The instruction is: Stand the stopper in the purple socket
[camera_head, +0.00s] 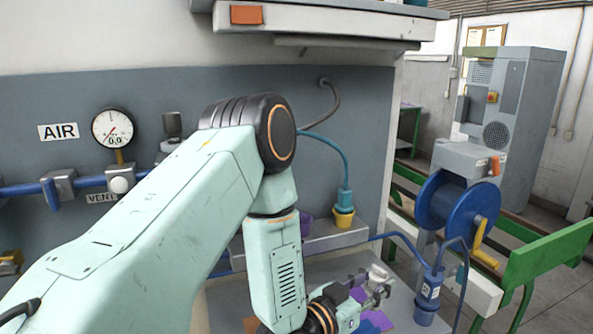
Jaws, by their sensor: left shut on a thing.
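My left gripper (372,289) is low in the picture, right of centre, over the grey worktop. It is shut on a small pale grey piece, which I take to be the stopper (379,273); the fingers hide part of it. A purple piece (306,222), likely the purple socket, shows on the grey ledge behind my left forearm, which hides most of it. The held piece is apart from it, lower and to the right. My right gripper is not in view.
A yellow socket (344,217) with a blue plug stands on the ledge (335,237). Purple patches (379,320) lie on the worktop by my gripper. A gauge (112,128) is on the wall.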

